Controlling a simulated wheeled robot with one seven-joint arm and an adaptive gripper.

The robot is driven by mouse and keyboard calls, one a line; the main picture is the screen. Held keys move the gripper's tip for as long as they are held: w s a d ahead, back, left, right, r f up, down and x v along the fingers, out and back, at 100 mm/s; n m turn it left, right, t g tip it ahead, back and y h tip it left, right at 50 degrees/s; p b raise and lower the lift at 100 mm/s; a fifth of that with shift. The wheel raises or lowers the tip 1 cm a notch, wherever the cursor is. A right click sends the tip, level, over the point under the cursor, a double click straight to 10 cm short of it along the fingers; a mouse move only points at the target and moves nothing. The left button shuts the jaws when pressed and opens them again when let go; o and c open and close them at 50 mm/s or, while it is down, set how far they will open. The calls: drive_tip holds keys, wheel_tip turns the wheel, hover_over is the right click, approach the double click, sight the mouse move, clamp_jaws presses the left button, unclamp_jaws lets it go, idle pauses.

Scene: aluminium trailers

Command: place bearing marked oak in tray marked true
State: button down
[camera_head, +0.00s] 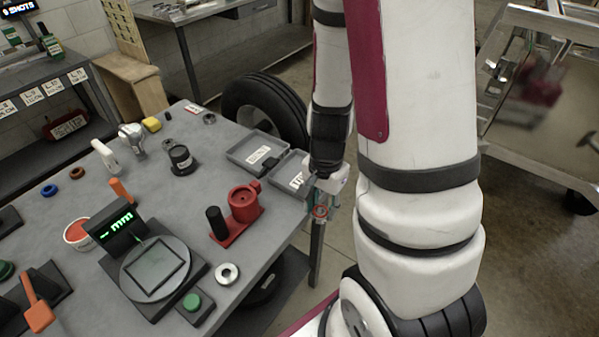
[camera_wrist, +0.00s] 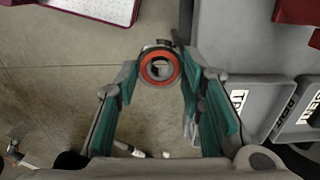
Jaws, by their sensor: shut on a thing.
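My gripper (camera_head: 321,204) is just off the table's right edge, beside the trays. In the wrist view its teal fingers (camera_wrist: 162,85) are shut on a bearing (camera_wrist: 147,74), a metal ring with an orange-red face, held over the floor. The bearing also shows small in the head view (camera_head: 320,212). No marking on it can be read. A grey tray (camera_wrist: 245,82), its label partly readable as "TR", lies to the right of the gripper in the wrist view. It shows in the head view (camera_head: 276,176) next to the gripper, partly hidden by my arm.
A second grey tray (camera_head: 233,155) stands beside it. A red fixture (camera_head: 243,203) with a black post is near the trays. A metal ring (camera_head: 227,273), a scale (camera_head: 155,266) and several small items are on the table. A tyre (camera_head: 264,100) stands behind the table.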

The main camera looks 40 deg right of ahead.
hover_over(296, 184)
drive_tip(key=shift+f+p, duration=0.35)
drive_tip(key=shift+f, duration=0.4)
drive_tip(key=shift+f+p, duration=0.3)
drive_tip(key=shift+f, duration=1.45)
drive_tip(key=shift+f, duration=0.1)
drive_tip(key=shift+f, duration=0.1)
drive_tip(key=c, duration=1.1)
unclamp_jaws()
drive_tip(key=shift+o, duration=0.2)
